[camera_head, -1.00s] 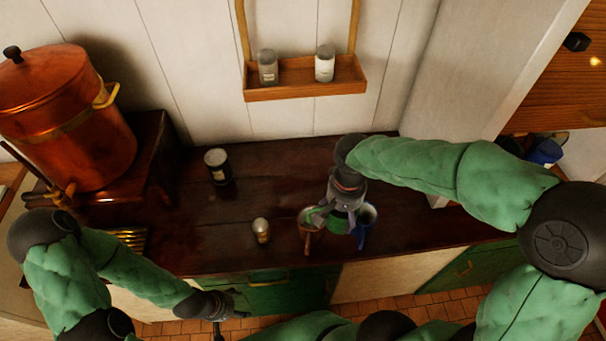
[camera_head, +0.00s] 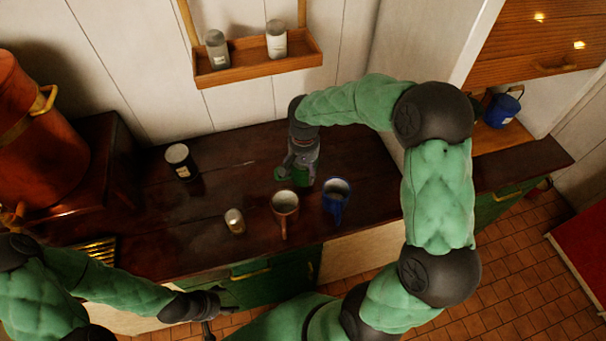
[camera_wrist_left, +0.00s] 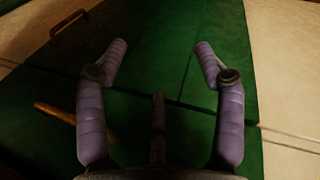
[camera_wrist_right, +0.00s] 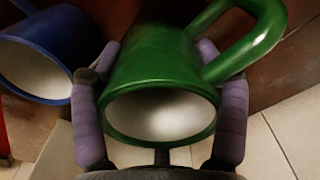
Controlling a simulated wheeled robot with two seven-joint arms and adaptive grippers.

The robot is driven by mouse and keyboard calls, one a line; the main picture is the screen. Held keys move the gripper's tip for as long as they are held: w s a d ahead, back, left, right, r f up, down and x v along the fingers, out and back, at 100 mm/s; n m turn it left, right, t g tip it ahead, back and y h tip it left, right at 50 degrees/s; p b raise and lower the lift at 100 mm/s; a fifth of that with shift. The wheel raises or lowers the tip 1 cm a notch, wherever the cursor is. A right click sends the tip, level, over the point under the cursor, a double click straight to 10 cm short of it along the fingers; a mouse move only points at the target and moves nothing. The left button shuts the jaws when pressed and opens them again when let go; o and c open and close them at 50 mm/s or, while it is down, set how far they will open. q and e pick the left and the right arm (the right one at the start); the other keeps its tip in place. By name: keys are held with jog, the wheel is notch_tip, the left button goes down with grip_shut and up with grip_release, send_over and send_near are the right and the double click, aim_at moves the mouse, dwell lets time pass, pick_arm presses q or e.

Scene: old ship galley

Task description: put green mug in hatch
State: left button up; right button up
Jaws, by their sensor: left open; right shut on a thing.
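The green mug (camera_head: 303,175) is in my right gripper (camera_head: 297,168), just behind the brown and blue mugs on the dark counter. In the right wrist view the green mug (camera_wrist_right: 150,65) sits between the two fingers, its white-lined opening towards the camera and its handle at upper right. I cannot tell whether it touches the counter. My left gripper (camera_head: 224,302) is open and empty in front of the green cabinet; its spread fingers show in the left wrist view (camera_wrist_left: 160,48). An opening with a wooden ledge (camera_head: 490,142) lies at right; I cannot tell whether it is the hatch.
A brown mug (camera_head: 285,203), a blue mug (camera_head: 336,194), a small can (camera_head: 235,221) and a dark jar (camera_head: 180,160) stand on the counter (camera_head: 230,180). A copper urn (camera_head: 40,130) is at left. A blue pot (camera_head: 502,110) stands in the right opening.

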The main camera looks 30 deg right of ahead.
jog(key=shift+w+d+f, duration=0.15)
jog(key=shift+w+f, duration=0.2)
jog(key=shift+f, duration=0.1)
jog(key=shift+f+b, duration=0.45)
jog(key=shift+f, duration=1.05)
jog(key=shift+f, duration=0.15)
jog(key=o, duration=1.6)
